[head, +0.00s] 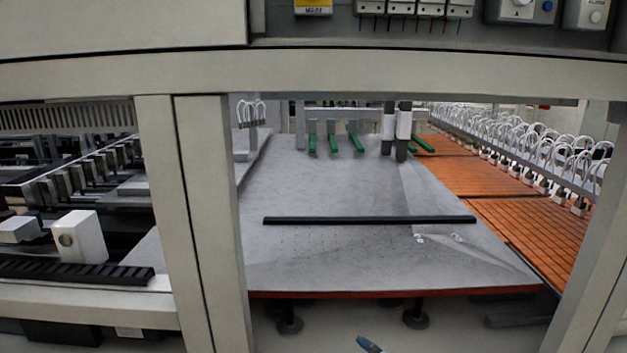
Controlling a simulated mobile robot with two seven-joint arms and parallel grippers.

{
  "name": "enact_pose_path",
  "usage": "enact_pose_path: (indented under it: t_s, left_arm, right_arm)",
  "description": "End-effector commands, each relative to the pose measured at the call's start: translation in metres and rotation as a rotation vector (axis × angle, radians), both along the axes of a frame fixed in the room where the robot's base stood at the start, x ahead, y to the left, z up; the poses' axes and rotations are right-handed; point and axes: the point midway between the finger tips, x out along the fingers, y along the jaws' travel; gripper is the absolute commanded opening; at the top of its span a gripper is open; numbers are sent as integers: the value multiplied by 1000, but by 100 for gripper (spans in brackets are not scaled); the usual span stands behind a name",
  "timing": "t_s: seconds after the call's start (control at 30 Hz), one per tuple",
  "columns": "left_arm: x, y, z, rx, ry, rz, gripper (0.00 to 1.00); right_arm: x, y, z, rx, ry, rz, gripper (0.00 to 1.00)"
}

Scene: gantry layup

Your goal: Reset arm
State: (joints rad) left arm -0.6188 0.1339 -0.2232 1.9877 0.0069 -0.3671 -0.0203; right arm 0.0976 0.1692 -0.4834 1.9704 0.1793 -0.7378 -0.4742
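Neither of my grippers can be made out in the head view. A small blue-grey tip (369,345) pokes in at the bottom edge, right of the middle. I cannot tell whether it is part of one of my arms. The grey layup table (330,180) fills the middle of the view behind the gantry frame. A long black bar (370,220) lies across it.
A pale upright post (212,220) stands left of the table, under a wide crossbeam (330,75). Another post (590,270) slants at the right. Orange panels (530,228) and a row of white looped cables (520,140) lie right. Green-tipped fixtures (333,138) stand at the back.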

Motion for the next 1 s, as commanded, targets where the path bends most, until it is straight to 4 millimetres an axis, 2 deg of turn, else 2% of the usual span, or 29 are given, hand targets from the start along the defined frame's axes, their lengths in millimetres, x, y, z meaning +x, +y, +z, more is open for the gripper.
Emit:
enact_pose_path:
  t_s: [0.03,0.17,0.2,0.3,0.4,0.5,0.63,0.73,1.0]
  left_arm:
    - [0,0,0,0,0,0,43]
    - [0,0,0,0,0,0,43]
    - [0,0,0,0,0,0,43]
    - [0,0,0,0,0,0,43]
    - [0,0,0,0,0,0,43]
    - [0,0,0,0,0,0,43]
    - [0,0,0,0,0,0,43]
    - [0,0,0,0,0,0,43]
    - [0,0,0,0,0,0,43]
  right_arm:
    - [-18,-11,-30,42,55,-43,77]
    - [-65,-41,-92,147,166,-163,77]
    - [-81,-51,-110,176,200,-200,77]
    - [-126,-74,-150,239,274,-292,77]
    - [-168,-95,-181,284,333,-373,77]
    - [-203,-111,-201,313,373,-432,77]
    - [-228,-123,-214,334,401,-474,77]
    - [-234,-126,-216,340,406,-485,77]
    - [-234,-125,-217,340,406,-485,77]
